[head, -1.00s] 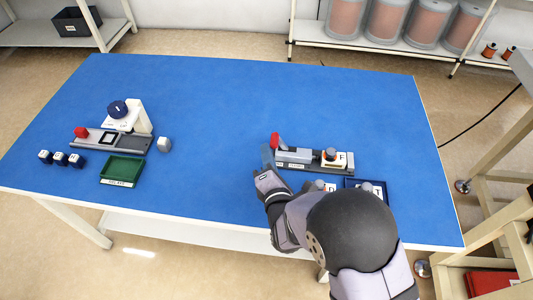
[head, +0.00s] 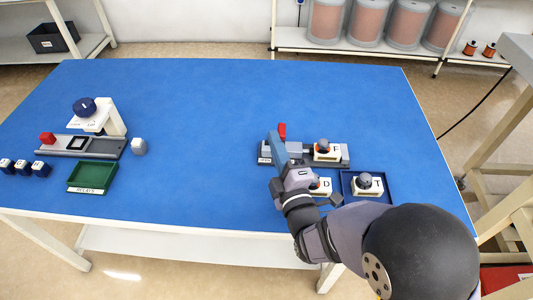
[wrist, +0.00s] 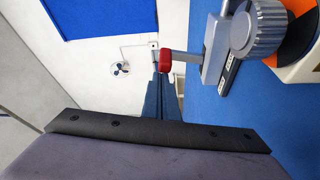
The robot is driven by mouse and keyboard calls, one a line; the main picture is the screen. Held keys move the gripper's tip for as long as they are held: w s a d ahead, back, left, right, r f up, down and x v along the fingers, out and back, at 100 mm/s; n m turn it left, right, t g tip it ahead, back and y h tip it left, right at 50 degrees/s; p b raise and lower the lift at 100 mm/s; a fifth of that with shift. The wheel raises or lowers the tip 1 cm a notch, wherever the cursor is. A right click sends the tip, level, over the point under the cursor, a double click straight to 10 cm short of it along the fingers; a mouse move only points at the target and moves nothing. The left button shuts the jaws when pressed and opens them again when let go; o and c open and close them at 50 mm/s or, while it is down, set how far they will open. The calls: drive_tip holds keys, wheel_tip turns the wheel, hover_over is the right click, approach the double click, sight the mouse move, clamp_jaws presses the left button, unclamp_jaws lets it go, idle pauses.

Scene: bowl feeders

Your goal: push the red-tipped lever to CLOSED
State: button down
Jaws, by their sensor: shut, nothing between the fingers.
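The red-tipped lever (head: 282,129) is on a grey fixture (head: 266,159) at the right part of the blue table. In the wrist view the red tip (wrist: 166,60) sits on a grey arm beside a grey knob (wrist: 256,28). My gripper (head: 272,136) is shut and empty, its blue fingers just left of the red tip and hiding part of the fixture. In the wrist view the fingertips (wrist: 158,78) are right by the red tip; I cannot tell whether they touch. The fixture's labels are too small to read.
The table's middle is clear.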

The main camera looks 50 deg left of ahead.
drive_tip(key=w+d+m+b, duration=0.1)
drive_tip(key=m+b, duration=0.1)
drive_tip(key=b, duration=0.1)
drive_tip(key=shift+w+d+f+m+t+y, duration=0.3)
drive_tip(key=shift+w+d+f, duration=0.05)
drive_tip(key=shift+w+d, duration=0.05)
drive_tip(key=shift+w+d+b, duration=0.15)
drive_tip(key=shift+b, duration=0.2)
drive_tip(key=s+d+p, duration=0.6)
drive_tip(key=s+p, duration=0.1)
drive_tip(key=p, duration=0.2)
drive_tip(key=shift+s+r, duration=0.2)
drive_tip(key=shift+r, duration=0.15)
idle(0.7)
